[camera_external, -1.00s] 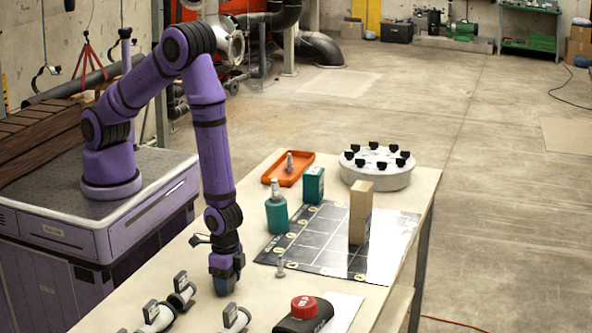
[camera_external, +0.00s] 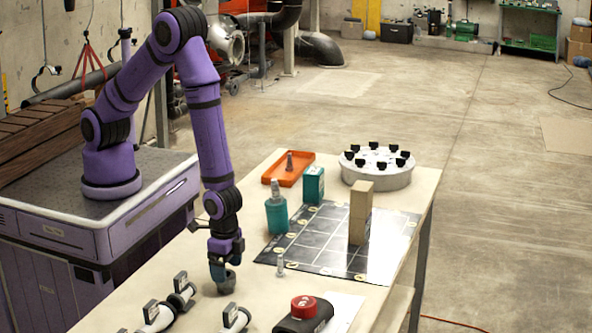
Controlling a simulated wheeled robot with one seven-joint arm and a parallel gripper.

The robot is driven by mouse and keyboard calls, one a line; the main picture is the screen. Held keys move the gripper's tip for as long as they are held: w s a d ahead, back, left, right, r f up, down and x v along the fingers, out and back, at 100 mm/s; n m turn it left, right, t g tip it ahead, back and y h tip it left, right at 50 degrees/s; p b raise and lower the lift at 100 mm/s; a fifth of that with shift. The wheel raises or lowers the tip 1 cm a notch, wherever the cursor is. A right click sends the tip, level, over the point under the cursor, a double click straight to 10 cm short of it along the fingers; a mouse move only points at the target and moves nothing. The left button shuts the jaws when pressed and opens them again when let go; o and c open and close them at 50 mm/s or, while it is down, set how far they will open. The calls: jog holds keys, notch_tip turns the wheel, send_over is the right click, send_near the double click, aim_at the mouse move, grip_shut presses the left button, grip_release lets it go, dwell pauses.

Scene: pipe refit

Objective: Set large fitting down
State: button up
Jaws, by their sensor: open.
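The large fitting, a dark grey cylindrical piece (camera_external: 227,285), stands on the pale tabletop, left of the dark gridded mat. My gripper (camera_external: 222,270) is right above it, pointing down, with its teal fingers open around or just over its top. I cannot tell whether a finger still touches it. A small grey fitting (camera_external: 280,262) stands upright to its right, at the mat's near-left corner.
White pipe pieces with clamps (camera_external: 180,294) lie in front. A black red-capped object (camera_external: 303,311) is front right. The gridded mat (camera_external: 318,240) bears a wooden block (camera_external: 360,213). A teal bottle (camera_external: 276,213), orange tray (camera_external: 270,178) and round white holder (camera_external: 377,178) stand behind.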

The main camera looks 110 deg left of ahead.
jog(key=s+a+r+t, duration=0.1)
jog(key=s+a+r, duration=0.15)
jog(key=r, duration=0.85)
jog(key=s+a+r+t, duration=0.1)
jog(key=s+a+r, duration=0.15)
jog(key=r, duration=0.85)
jog(key=s+a+r+t, duration=0.15)
jog(key=a+r, duration=0.25)
jog(key=r, duration=0.7)
jog(key=s+a+r+t, duration=0.1)
jog(key=s+a+r, duration=0.2)
jog(key=s, duration=0.6)
jog(key=s+a+r, duration=0.3)
jog(key=s+r, duration=0.5)
jog(key=s, duration=0.2)
jog(key=shift+t, duration=0.35)
